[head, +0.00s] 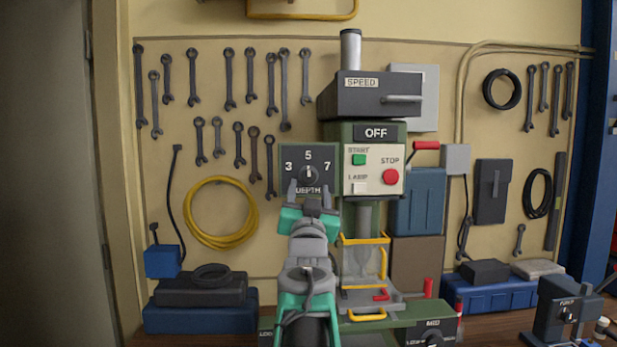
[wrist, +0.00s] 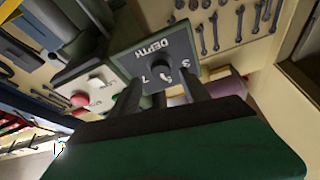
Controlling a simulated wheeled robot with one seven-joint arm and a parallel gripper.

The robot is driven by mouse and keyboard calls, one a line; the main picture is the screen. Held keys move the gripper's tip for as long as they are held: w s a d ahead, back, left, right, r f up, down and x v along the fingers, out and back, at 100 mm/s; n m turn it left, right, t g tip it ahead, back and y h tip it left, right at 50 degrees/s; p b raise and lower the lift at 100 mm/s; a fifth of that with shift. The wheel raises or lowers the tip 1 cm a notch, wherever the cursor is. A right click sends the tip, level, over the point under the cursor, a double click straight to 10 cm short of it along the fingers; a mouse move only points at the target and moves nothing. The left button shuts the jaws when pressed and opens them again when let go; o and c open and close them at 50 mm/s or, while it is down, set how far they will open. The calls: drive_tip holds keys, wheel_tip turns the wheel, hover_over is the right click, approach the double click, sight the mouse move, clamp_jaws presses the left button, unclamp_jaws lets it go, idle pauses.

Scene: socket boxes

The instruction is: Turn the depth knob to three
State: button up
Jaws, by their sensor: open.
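The depth knob (head: 308,174) is a dark round knob on a grey panel marked 3, 5, 7 and DEPTH (head: 322,155). Its light pointer seems to point up at 5. My gripper (head: 310,187) is open in front of the panel's lower part, its two fingers spread to the left and right of the knob. In the wrist view, the panel (wrist: 180,46) looks upside down. The knob (wrist: 159,73) shows between the fingers of my gripper (wrist: 161,88). I cannot tell whether either finger touches it. The 5 is hidden in the wrist view.
Right of the panel is a control box with a green START button (head: 359,160), a red STOP button (head: 390,177) and an OFF display (head: 376,132). A yellow guard (head: 364,240) stands below. Wrenches and a yellow hose (head: 190,222) hang on the wall.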

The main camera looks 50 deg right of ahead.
sight(309, 179)
drive_tip(key=p+x, duration=0.1)
drive_tip(key=x, duration=0.3)
drive_tip(key=shift+w+d+r, duration=0.1)
drive_tip(key=shift+w+d, duration=0.05)
drive_tip(key=shift+d, duration=0.05)
drive_tip(key=shift+c, duration=0.5)
clamp_jaws()
